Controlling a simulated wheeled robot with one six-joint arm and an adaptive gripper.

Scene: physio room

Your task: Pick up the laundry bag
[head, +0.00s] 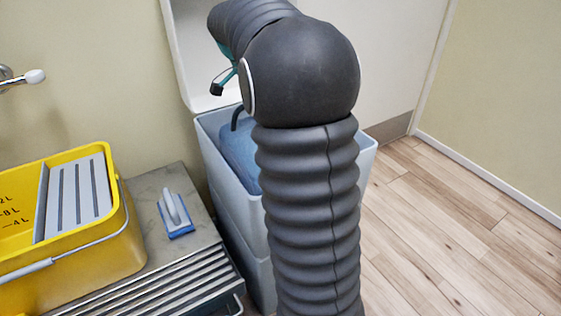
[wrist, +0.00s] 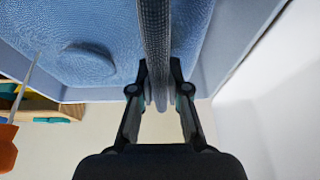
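The laundry bag (head: 239,155) is blue and sits inside a pale blue bin, partly hidden behind my arm. Its dark arched handle (head: 235,117) stands up at the left of the bag. In the wrist view the bag's textured blue cloth (wrist: 70,30) fills the upper left, and the grey handle (wrist: 155,35) runs down between the two fingers of my gripper (wrist: 160,75). The fingers lie close on both sides of the handle; whether they press on it is unclear. In the head view one dark fingertip shows above the bin, and the other finger is hidden.
The bin (head: 232,217) has its white lid (head: 190,70) raised behind it. Bare wooden floor (head: 440,230) lies at the right.

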